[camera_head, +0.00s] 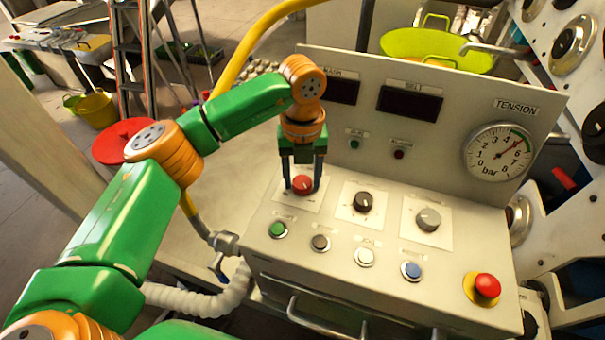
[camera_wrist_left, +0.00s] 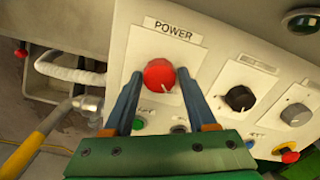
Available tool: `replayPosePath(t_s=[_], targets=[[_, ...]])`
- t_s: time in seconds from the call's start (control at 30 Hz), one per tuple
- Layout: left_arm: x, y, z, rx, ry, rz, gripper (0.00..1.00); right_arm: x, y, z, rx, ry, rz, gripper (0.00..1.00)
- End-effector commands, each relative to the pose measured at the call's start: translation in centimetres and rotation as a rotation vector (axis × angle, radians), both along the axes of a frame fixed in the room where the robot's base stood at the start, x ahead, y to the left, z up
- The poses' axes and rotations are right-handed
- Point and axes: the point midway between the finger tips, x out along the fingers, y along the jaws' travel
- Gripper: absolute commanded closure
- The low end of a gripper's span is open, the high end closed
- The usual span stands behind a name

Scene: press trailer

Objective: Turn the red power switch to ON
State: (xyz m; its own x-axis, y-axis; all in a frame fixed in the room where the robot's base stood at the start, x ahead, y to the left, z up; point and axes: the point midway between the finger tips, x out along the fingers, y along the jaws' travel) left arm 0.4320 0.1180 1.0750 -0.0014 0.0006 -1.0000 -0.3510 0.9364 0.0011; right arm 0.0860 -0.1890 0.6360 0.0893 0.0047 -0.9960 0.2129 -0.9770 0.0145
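The red power switch (camera_head: 302,184) is a round knob on the sloping control panel (camera_head: 383,270), at its upper left. In the left wrist view the knob (camera_wrist_left: 158,74) sits below the printed word POWER, and its white pointer mark is at its lower right. Any ON or OFF lettering is too small or hidden to read. My left gripper (camera_head: 303,187) points down over the knob, with one blue finger on each side of it. In the left wrist view, gaps show between the fingers (camera_wrist_left: 159,76) and the knob, so the gripper looks open. My right gripper is not in view.
Black (camera_head: 362,201) and grey (camera_head: 428,218) knobs lie right of the red one. Several push buttons line the front, with a red emergency stop (camera_head: 487,286) at right. An upright panel with dark displays and a tension gauge (camera_head: 499,152) stands behind.

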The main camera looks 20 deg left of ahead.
Motion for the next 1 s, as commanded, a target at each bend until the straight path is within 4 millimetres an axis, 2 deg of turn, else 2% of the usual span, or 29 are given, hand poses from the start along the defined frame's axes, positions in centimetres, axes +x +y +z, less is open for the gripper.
replayPosePath(t_s=[0.03,0.1,0.2,0.57,1.0], targets=[[0.0,0.0,0.0,0.0,0.0,0.0,0.59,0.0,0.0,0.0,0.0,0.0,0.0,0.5],[0.0,0.0,0.0,0.0,0.0,0.0,0.78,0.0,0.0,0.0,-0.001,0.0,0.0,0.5],[0.0,0.0,0.0,0.0,0.0,0.0,1.0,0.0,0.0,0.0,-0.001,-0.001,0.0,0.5],[0.0,0.0,0.0,-0.001,0.0,-0.074,1.0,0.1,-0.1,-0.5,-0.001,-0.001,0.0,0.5],[0.1,0.0,-0.1,-0.001,-0.003,-0.447,1.0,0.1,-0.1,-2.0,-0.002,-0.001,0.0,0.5]])
